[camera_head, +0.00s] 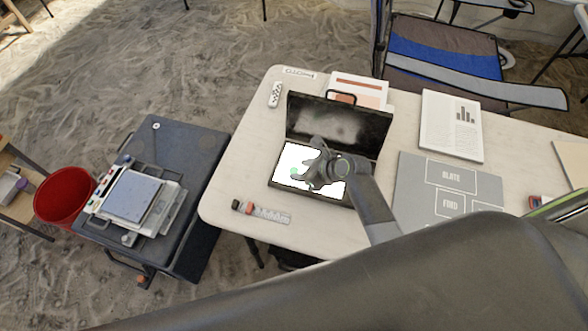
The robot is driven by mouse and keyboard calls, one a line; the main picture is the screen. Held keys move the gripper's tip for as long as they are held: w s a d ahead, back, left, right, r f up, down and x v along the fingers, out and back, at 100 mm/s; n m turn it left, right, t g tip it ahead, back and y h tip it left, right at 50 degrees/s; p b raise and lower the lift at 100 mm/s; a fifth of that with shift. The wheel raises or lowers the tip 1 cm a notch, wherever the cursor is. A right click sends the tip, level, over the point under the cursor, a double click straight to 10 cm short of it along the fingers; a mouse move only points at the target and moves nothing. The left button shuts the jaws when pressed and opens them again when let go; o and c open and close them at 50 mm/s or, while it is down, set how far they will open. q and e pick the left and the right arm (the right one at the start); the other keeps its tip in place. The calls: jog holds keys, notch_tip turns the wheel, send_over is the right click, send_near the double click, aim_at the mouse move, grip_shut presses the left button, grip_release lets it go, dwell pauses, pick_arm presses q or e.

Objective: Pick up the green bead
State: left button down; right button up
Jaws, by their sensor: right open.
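A small green bead (293,171) shows as a green spot on the bright white inside of an open dark case (335,121) on the table. My right gripper (308,163) is over the case with its jaws apart, its fingers pointing left, close beside the bead. I cannot tell whether a finger touches the bead or how high the gripper is above it. My right arm covers the right part of the case floor. My left gripper is not in view.
A dark cart (191,150) and a red bucket (66,191) stand at left.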

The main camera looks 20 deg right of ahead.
aim_at(294, 171)
jog(key=shift+x, duration=1.15)
grip_shut()
